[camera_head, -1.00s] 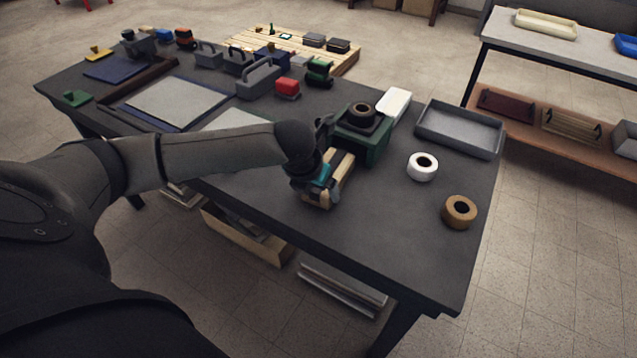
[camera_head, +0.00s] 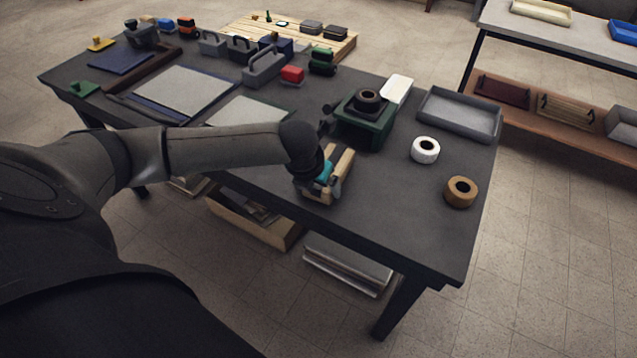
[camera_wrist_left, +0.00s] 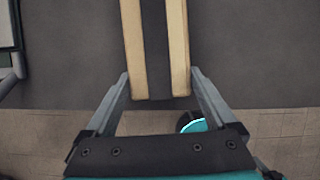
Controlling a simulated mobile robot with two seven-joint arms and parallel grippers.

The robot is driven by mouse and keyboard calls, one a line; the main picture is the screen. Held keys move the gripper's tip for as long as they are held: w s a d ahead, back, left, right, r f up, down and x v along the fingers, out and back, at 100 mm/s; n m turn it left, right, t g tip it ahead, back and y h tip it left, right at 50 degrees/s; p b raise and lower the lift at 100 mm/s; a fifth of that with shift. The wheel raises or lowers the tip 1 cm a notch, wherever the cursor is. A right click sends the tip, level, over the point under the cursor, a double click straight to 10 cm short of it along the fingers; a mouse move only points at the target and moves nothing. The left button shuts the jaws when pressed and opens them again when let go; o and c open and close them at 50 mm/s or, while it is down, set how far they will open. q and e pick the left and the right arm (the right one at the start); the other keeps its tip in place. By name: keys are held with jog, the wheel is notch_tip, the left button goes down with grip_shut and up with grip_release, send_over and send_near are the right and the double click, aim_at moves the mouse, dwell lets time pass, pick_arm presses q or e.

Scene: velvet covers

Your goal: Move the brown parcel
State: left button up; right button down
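The brown parcel (camera_head: 346,160) is a long tan block with a dark stripe down its middle, at the near side of the dark table (camera_head: 400,215). In the left wrist view the parcel (camera_wrist_left: 178,50) runs upward out of frame, its near end flat and close to the table's front edge. My left gripper (camera_head: 325,182) is at this near end. Whether the parcel is lifted off the table is not clear. My right gripper is not in view.
A green box (camera_head: 365,135) with a dark ring on top stands just behind the parcel. A white roll (camera_head: 425,150), a brown tape roll (camera_head: 461,191) and a grey tray (camera_head: 460,114) are to the right. The table's front right area is clear.

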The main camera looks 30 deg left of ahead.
pick_arm(q)
jog(key=shift+o, duration=0.5)
jog(key=shift+s+r, duration=0.15)
jog(key=shift+r, duration=0.2)
jog(key=p+v, duration=0.4)
jog(key=v, duration=1)
jog(key=shift+r+p, duration=0.25)
jog(key=shift+p, duration=0.05)
